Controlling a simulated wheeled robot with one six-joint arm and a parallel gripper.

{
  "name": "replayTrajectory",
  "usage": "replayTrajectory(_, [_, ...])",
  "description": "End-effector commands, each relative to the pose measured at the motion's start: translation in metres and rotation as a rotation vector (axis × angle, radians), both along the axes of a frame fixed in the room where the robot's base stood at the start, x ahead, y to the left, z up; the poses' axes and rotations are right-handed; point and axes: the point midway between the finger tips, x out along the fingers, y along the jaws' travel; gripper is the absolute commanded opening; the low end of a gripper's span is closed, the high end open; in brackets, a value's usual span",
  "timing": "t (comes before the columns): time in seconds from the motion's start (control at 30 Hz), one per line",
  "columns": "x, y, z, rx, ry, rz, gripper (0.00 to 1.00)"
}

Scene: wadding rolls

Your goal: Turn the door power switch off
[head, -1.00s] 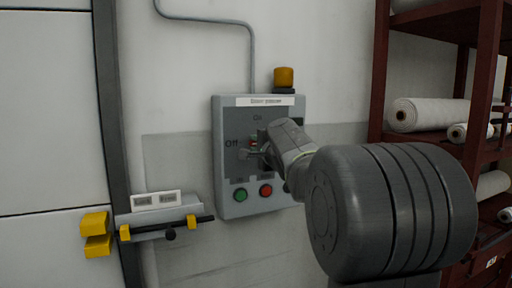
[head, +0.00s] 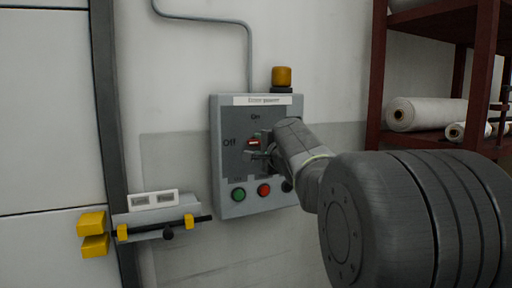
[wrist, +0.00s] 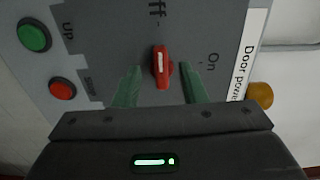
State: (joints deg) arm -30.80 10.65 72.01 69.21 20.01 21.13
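The door power switch is a red knob (wrist: 161,66) with a white line, on a grey control box (head: 228,190) labelled "Door power". In the wrist view the line runs nearly straight up toward the "Off" lettering, and "On" is to the right. In the head view the knob (head: 253,143) shows its line lying level, to the right of "Off". My gripper (wrist: 160,82) is open, one greenish finger on each side of the knob's lower end, with visible gaps. In the head view my gripper (head: 262,150) is just at the knob and partly covers the panel.
A green button (head: 238,195) and a red button (head: 264,190) sit below the knob. A yellow lamp (head: 282,76) tops the box. A door latch with yellow ends (head: 92,234) is at left, a shelf with white rolls (head: 425,113) at right.

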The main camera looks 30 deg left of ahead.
Motion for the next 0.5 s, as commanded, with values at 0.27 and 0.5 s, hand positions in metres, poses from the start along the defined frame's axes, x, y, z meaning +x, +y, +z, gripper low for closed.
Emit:
replayTrajectory(0.27, [-0.038, -0.046, 0.000, 0.001, -0.002, -0.004, 0.38])
replayTrajectory(0.5, [-0.059, -0.071, -0.001, 0.000, 0.000, -0.003, 0.38])
